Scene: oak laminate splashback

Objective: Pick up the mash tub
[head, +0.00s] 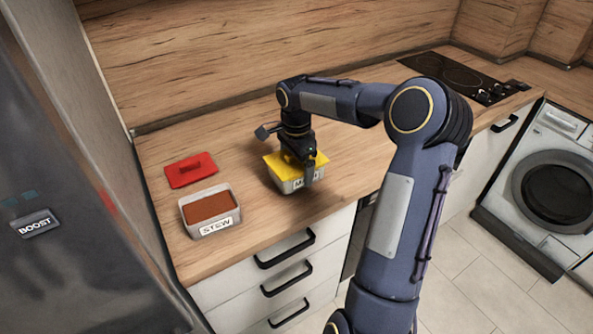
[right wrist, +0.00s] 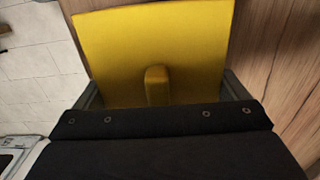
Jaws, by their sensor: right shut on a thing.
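The mash tub (head: 284,186) is a pale grey tub with a yellow lid (head: 275,163) and a white label partly hidden by a finger. It is at or close above the wooden counter; I cannot tell if it touches. My right gripper (head: 297,174) comes down from above, with its fingers on opposite sides of the tub, shut on it. In the right wrist view the yellow lid (right wrist: 120,50) fills the middle, its raised knob between the widely spaced fingers (right wrist: 162,92). The far finger is mostly hidden in the head view. My left gripper is not in view.
An open stew tub (head: 211,208) with reddish-brown filling stands left of the mash tub. A red lid (head: 191,170) lies behind it. The splashback (head: 250,50) rises behind the counter (head: 240,165). A black hob (head: 455,75) is at the right. Counter right of the tub is clear.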

